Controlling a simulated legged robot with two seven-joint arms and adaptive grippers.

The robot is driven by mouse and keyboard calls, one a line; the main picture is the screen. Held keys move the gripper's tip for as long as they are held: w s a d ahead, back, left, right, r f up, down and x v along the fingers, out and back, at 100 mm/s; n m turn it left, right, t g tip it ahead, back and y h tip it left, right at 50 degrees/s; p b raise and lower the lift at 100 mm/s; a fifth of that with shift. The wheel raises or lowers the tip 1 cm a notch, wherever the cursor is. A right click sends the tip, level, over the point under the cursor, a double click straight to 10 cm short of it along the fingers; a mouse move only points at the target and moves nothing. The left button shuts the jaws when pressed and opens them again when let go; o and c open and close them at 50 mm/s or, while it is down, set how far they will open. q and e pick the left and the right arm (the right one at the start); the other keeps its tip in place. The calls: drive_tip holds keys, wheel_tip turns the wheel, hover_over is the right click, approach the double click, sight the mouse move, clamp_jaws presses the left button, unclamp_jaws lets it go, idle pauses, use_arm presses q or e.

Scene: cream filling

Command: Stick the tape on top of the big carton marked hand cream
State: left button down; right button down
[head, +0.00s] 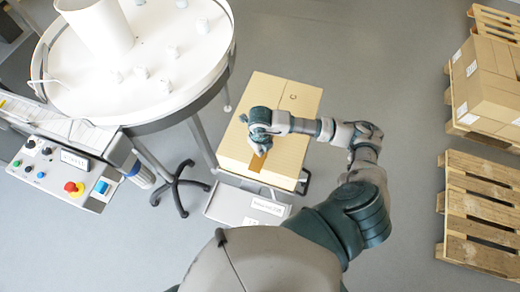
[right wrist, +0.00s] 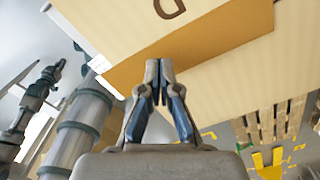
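The big carton (head: 300,95) stands upright at the middle of the head view, with a small dark mark on its top. In the right wrist view its pale surface (right wrist: 100,20) fills the top, with part of the dark mark. My right gripper (head: 258,140) is over the carton's near left part. Its fingertips (right wrist: 159,72) are together, with nothing clearly seen between them. My left gripper is not in view.
A round white table (head: 120,75) with small white pieces and a white cylinder (head: 97,25) stands at the left. A control panel (head: 65,170) is below it. A black stool base (head: 180,187) is near the carton. Pallets (head: 480,215) and cartons (head: 490,85) are at the right.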

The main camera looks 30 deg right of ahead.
drive_tip(key=shift+f+b, duration=0.45)
drive_tip(key=shift+f, duration=0.15)
drive_tip(key=shift+r, duration=0.15)
idle(0.3)
drive_tip(key=shift+r+p, duration=2)
drive_tip(key=shift+r, duration=1)
drive_tip(key=shift+f, duration=0.1)
